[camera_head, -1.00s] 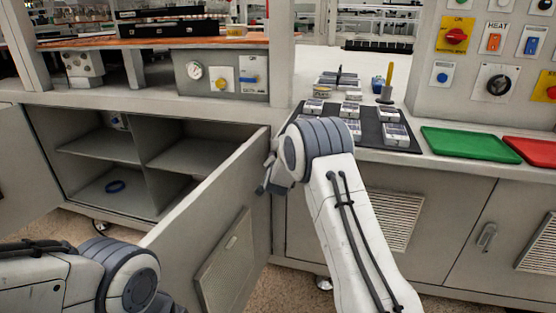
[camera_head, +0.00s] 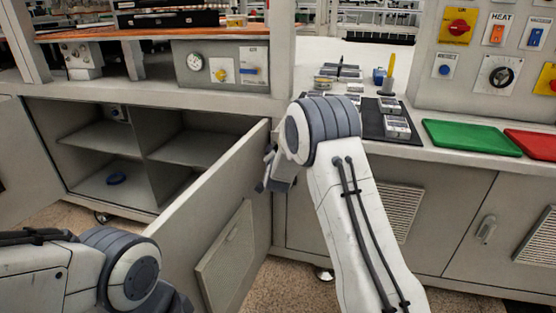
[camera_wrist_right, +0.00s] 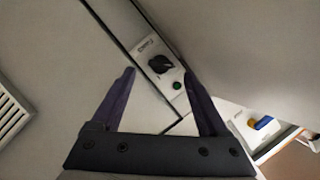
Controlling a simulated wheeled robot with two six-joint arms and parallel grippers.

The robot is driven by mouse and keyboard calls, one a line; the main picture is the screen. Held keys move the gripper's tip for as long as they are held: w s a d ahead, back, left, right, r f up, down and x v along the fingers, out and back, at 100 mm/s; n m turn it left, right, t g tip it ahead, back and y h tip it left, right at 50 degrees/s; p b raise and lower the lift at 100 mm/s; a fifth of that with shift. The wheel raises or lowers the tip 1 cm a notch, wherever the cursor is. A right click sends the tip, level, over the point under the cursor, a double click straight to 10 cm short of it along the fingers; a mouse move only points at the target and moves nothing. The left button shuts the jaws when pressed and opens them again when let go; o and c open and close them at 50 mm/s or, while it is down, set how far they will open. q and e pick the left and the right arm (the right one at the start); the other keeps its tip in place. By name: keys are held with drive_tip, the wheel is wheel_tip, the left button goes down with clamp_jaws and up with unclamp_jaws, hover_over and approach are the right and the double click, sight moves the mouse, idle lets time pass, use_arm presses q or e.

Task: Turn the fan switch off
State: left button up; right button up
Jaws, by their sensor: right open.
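A black rotary knob (camera_wrist_right: 160,64) on a small pale plate with a green lamp (camera_wrist_right: 177,85) shows in the right wrist view; it appears to be the fan switch, though its label is too small to read surely. My right gripper (camera_wrist_right: 160,72) is open and empty. Its two dark fingers frame the plate, with the knob between the tips; contact cannot be judged. In the head view the knob is not seen, and my right arm covers much of the cabinet front. My left arm comes in at the lower left; its gripper is out of the picture.
An open cabinet door (camera_head: 205,225) stands out left of my right arm. A gauge panel (camera_head: 222,70) sits above the open shelves. The counter holds a black mat with small boxes, a green tray (camera_head: 470,139) and a red tray (camera_head: 535,145). A blue-handled valve (camera_wrist_right: 263,123) lies right of the fingers.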

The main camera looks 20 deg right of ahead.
drive_tip(key=v, duration=0.6)
drive_tip(key=shift+s, duration=0.4)
